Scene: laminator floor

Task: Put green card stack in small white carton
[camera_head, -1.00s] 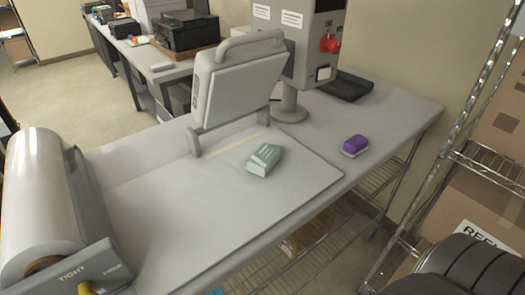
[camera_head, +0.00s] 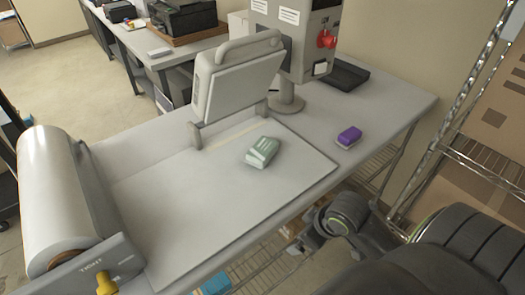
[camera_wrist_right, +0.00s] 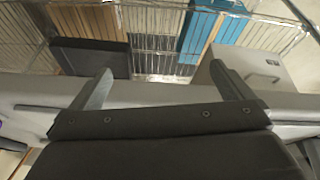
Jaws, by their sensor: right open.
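The green card stack (camera_head: 263,151) lies on the grey work surface, just in front of the tilted grey machine head, in the head view. My right arm comes in from the lower right of the head view, below the table's front edge and apart from the cards. In the right wrist view my right gripper (camera_wrist_right: 166,82) is open, with its two fingers wide apart and nothing between them. I cannot make out a small white carton with certainty in either view. My left gripper is not in view.
A purple-topped block (camera_head: 349,137) and a black tray (camera_head: 341,75) are on the table's right side. A large film roll (camera_head: 62,200) stands at the left. A wire rack (camera_head: 455,110) rises at the right. The wrist view shows a wire shelf with a dark box (camera_wrist_right: 92,57) and a blue item (camera_wrist_right: 212,30).

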